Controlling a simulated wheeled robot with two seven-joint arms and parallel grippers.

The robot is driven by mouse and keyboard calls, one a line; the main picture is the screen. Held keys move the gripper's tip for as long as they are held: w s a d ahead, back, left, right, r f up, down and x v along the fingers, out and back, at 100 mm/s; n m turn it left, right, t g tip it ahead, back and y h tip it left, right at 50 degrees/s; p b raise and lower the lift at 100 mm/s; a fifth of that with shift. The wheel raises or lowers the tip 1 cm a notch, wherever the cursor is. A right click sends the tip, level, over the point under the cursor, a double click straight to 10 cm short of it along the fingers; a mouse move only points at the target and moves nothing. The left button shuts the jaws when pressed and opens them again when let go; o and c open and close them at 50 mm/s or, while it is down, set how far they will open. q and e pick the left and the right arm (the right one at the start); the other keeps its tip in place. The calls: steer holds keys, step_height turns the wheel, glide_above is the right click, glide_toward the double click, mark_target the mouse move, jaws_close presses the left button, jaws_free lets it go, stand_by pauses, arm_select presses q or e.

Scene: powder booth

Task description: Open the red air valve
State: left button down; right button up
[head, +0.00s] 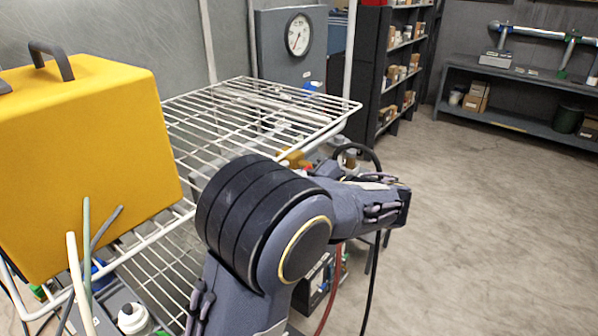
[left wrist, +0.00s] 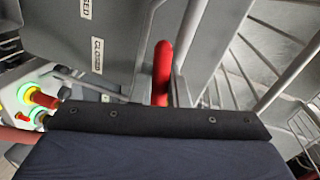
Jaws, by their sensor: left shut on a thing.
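In the left wrist view a red handle (left wrist: 162,62), taken as the air valve's lever, stands upright in front of a grey panel. My left gripper (left wrist: 163,92) is shut on this handle; its dark housing hides the handle's lower end. White labels (left wrist: 97,55) on the panel are only partly readable; one seems to begin with "CL". In the head view a large arm link of mine covers the middle, and neither gripper can be made out there. A small red and yellow part (head: 298,160) shows just behind the arm. My right gripper is not in view.
A white wire rack (head: 240,92) and a yellow case (head: 85,150) stand at the left. Behind them is a grey panel with a gauge (head: 299,35). A red hose (head: 331,290) and a black hose hang below my arm. The floor (head: 490,220) at right is clear.

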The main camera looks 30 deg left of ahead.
arm_select(q)
steer(key=shift+r+m+g+p, duration=0.4)
steer(key=shift+r+m+p, duration=0.05)
steer(key=shift+m+p, duration=0.5)
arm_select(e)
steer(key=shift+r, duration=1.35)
arm_select(q)
steer(key=c, duration=1.5)
jaws_free()
steer(key=b+v, duration=0.1)
steer(key=v, duration=0.6)
steer(key=shift+d+b, duration=0.4)
steer(key=shift+d, duration=0.05)
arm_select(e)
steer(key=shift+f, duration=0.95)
arm_select(q)
steer(key=shift+s+r, duration=0.1)
